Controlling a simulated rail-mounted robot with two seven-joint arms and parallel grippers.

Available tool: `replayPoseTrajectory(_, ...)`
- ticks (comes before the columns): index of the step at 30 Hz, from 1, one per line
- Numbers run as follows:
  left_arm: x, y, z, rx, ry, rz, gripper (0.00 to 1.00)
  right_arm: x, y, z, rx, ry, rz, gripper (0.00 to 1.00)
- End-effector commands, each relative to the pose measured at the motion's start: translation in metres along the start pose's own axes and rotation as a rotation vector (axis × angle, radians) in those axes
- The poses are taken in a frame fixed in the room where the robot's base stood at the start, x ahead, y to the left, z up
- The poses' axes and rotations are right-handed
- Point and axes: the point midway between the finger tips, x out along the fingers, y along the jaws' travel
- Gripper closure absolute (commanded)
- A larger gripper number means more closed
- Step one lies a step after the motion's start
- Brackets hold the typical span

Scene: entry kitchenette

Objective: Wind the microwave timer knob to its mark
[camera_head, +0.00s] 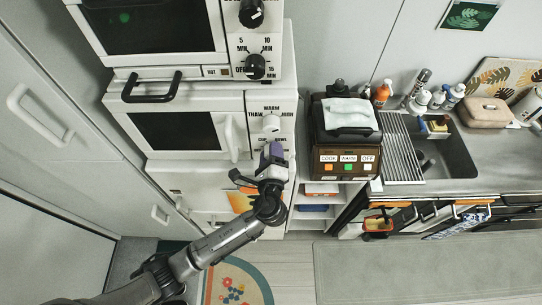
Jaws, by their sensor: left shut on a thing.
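The white microwave (205,103) stands in the appliance stack left of centre, with a dark window and a pale door handle. Its control panel has a white upper knob (271,123) under the words WARM and THAW. My left gripper (272,153) is at the lower part of this panel, shut on the lower knob, which serves as the timer knob. The gripper hides most of that knob, so its pointer and mark cannot be read. My right gripper is not in view.
Above is a white oven (150,62) with black knobs (255,66) and a black handle (151,87). To the right stand a dark appliance (346,142) with labelled buttons and a sink (446,158) in the counter. The floor in front has a patterned mat (238,284).

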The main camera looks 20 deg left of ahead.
Motion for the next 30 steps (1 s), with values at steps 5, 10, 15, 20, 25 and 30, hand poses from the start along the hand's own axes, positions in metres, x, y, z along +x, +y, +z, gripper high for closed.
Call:
replayPoseTrajectory(5,-0.0021,0.0098,-0.0056,0.007,0.012,0.017,0.85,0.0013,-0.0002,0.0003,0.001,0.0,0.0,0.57)
replayPoseTrajectory(10,-0.0019,0.0099,-0.0053,0.107,0.012,0.016,0.85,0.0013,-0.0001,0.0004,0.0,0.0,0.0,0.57)
replayPoseTrajectory(15,-0.0017,0.01,-0.005,0.233,0.013,0.016,0.85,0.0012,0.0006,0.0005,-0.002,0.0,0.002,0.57)
replayPoseTrajectory(20,-0.0014,0.0092,-0.0043,0.238,0.011,0.015,0.44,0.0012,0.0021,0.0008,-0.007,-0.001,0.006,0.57)
replayPoseTrajectory(25,-0.0006,0.0066,-0.0028,0.234,0.007,0.011,0.28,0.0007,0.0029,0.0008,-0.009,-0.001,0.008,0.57)
replayPoseTrajectory(30,-0.0001,0.0048,-0.0018,0.232,0.004,0.009,0.27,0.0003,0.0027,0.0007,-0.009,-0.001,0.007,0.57)
